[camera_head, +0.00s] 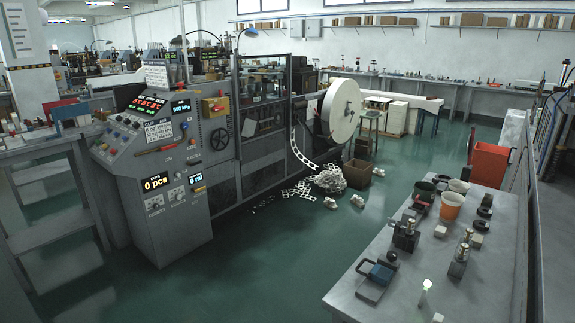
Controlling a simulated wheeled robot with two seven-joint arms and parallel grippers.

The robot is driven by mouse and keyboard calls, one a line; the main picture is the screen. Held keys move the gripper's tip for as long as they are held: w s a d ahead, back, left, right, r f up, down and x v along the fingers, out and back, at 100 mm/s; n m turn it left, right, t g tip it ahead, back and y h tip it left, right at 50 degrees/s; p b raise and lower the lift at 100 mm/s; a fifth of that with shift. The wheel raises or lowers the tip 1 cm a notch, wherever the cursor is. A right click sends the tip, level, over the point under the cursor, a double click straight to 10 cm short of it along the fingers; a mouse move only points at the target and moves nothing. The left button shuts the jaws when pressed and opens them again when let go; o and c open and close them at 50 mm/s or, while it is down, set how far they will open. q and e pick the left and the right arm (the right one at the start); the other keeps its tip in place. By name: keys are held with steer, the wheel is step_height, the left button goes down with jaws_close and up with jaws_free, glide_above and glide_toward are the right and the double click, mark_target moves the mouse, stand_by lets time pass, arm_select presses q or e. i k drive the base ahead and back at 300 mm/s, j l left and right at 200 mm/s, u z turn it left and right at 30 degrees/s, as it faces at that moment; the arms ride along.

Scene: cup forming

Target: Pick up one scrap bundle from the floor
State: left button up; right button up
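A heap of white scrap strips (331,179) lies on the green floor at the foot of the machine. Flatter lattice scrap (298,191) is spread to its left. Two small whitish scrap bundles lie apart from the heap: one scrap bundle (330,203) in front of it and another scrap bundle (357,200) to the right. More small pale pieces (378,172) show by the cardboard box. Neither of my grippers is in the head view.
The forming machine (170,150) stands left of the scrap, with a large white reel (341,110) above it. A cardboard box (357,173) stands beside the heap. A grey workbench (440,265) with cups and tools fills the right front. Open floor (270,260) lies between.

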mark_target(357, 201)
steer(key=i+j+u, duration=0.5)
steer(key=u, duration=0.3)
steer(key=i+u, duration=0.4)
steer(key=i+z, duration=0.2)
steer(key=i, duration=0.25)
steer(key=i+j+z, duration=0.15)
steer(key=i, duration=0.3)
steer(key=i+l+z, duration=0.15)
steer(key=i+z, duration=0.15)
steer(key=z, duration=0.15)
steer(key=i+l+z, duration=0.1)
steer(key=i+z, duration=0.5)
steer(key=z, duration=0.25)
steer(key=i+j+z, duration=0.15)
steer(key=z, duration=0.3)
steer(key=i+l, duration=0.15)
steer(key=i, duration=0.4)
steer(key=i+l+z, duration=0.1)
steer(key=i, duration=0.45)
steer(key=i+l, duration=0.15)
steer(key=i, duration=0.4)
steer(key=i+l+u, duration=0.2)
steer(key=i+l, duration=0.25)
steer(key=i, duration=0.15)
steer(key=i+u, duration=0.15)
steer(key=u, duration=0.2)
steer(key=i+l+u, duration=0.1)
steer(key=u, duration=0.25)
steer(key=i, duration=0.1)
